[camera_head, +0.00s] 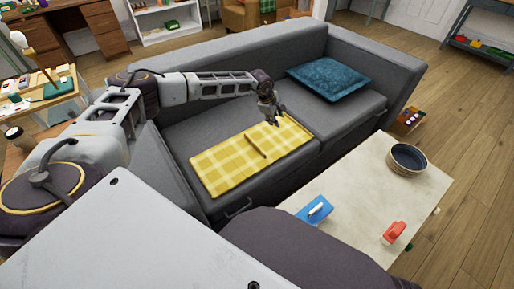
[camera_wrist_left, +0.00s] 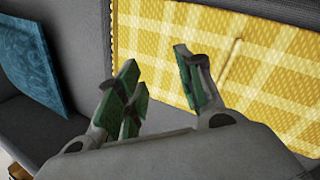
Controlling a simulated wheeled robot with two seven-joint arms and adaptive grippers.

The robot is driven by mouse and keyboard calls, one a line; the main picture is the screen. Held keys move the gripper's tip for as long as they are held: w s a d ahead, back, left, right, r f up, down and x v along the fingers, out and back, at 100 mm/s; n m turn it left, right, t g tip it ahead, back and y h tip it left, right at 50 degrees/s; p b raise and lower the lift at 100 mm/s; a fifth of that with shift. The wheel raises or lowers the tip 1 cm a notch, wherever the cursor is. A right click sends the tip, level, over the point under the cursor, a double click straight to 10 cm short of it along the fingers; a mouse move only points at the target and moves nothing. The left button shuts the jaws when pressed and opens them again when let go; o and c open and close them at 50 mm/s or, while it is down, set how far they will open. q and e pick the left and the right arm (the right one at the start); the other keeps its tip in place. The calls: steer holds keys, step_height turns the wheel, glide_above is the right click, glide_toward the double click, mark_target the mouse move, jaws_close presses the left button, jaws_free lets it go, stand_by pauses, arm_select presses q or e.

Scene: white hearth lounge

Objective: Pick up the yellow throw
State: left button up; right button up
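The yellow throw (camera_head: 228,163) is a checked yellow and white cloth lying flat on the seat of the grey sofa, with a ridge or fold line near its middle. It also fills the upper right of the left wrist view (camera_wrist_left: 275,85). My left gripper (camera_head: 270,120) hangs over the throw's far right end in the head view. In the left wrist view its green-padded fingers (camera_wrist_left: 165,88) are spread apart with nothing between them. Whether the fingertips touch the cloth I cannot tell. My right gripper is not in view.
The grey sofa (camera_head: 188,133) has a blue cushion (camera_head: 330,77) at its far end. In front stands a pale low table (camera_head: 355,205) with a dark bowl (camera_head: 408,159), a blue-handled item (camera_head: 315,211) and a red item (camera_head: 394,232). Wooden floor (camera_head: 470,130) is open at right.

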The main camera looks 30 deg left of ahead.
arm_select(q)
steer(key=s+a+f+m+g+y, duration=0.1)
steer(key=s+a+m+g+y, duration=0.2)
steer(key=s+a+m, duration=0.2)
steer(key=shift+s+a+f+g, duration=0.2)
steer(key=shift+s+a+g, duration=0.15)
steer(key=shift+s, duration=0.6)
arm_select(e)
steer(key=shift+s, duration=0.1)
arm_select(q)
steer(key=shift+f, duration=0.15)
steer(key=b, duration=0.2)
glide_above(254, 144)
steer(key=f, duration=0.7)
steer(key=shift+d+f, duration=0.3)
steer(key=shift+d, duration=0.05)
steer(key=shift+f, duration=0.4)
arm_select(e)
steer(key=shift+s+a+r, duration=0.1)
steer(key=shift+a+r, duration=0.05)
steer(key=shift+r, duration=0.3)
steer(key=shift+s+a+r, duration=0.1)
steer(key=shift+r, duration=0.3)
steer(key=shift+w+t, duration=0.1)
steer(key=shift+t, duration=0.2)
